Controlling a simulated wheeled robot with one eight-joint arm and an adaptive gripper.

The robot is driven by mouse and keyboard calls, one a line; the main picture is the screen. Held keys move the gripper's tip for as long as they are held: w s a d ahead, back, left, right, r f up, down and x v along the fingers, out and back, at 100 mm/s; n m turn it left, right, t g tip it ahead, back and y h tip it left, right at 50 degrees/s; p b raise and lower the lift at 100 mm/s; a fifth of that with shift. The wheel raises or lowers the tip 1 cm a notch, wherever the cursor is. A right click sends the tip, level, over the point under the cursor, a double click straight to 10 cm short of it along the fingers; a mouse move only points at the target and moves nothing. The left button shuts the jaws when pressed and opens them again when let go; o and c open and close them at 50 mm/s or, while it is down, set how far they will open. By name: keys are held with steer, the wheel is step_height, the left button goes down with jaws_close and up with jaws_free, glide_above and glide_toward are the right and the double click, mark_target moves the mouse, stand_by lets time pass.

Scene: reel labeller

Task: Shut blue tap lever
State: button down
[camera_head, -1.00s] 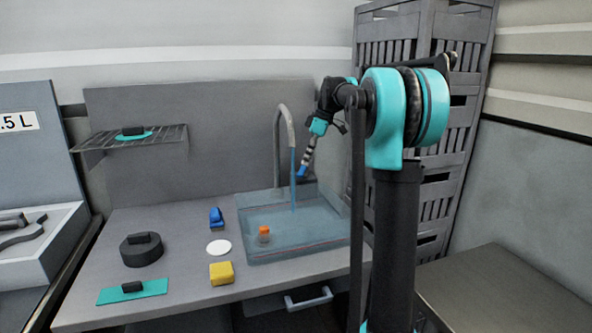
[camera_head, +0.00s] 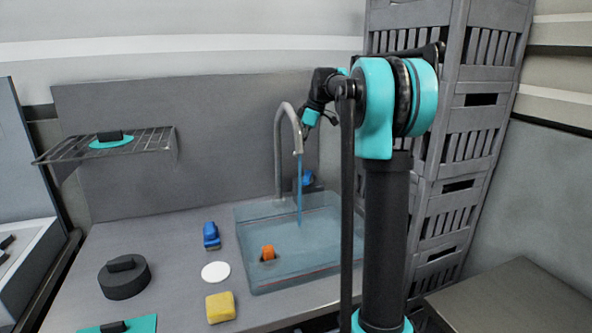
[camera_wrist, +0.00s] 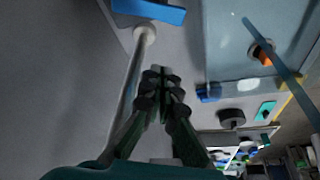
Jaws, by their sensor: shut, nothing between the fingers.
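The grey tap (camera_head: 279,140) arches over the sink (camera_head: 250,262), and a blue stream of water (camera_head: 299,195) runs from its spout into the basin. The blue tap lever (camera_head: 307,179) shows behind the stream, low to the right of the tap's upright; in the wrist view the blue lever (camera_wrist: 150,11) is at the top edge, partly cut off. My gripper (camera_wrist: 160,74) is shut and empty, pointing towards the lever with a gap between them. In the head view its fingers are small and dark beside the spout, above the lever.
An orange block (camera_head: 268,252) is in the sink. A blue brush-like item (camera_head: 211,236), a white disc (camera_head: 215,271), a yellow sponge (camera_head: 220,307) and a black round weight (camera_head: 124,277) are on the counter. A wire shelf (camera_head: 85,152) is at left, stacked crates (camera_head: 470,130) at right.

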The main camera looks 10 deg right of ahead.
mark_target(307, 177)
steer(key=x, duration=1)
steer(key=shift+s+d, duration=0.25)
steer(key=shift+d, duration=0.65)
steer(key=shift+s+d, duration=0.2)
steer(key=shift+d, duration=0.75)
steer(key=shift+s+d, duration=0.1)
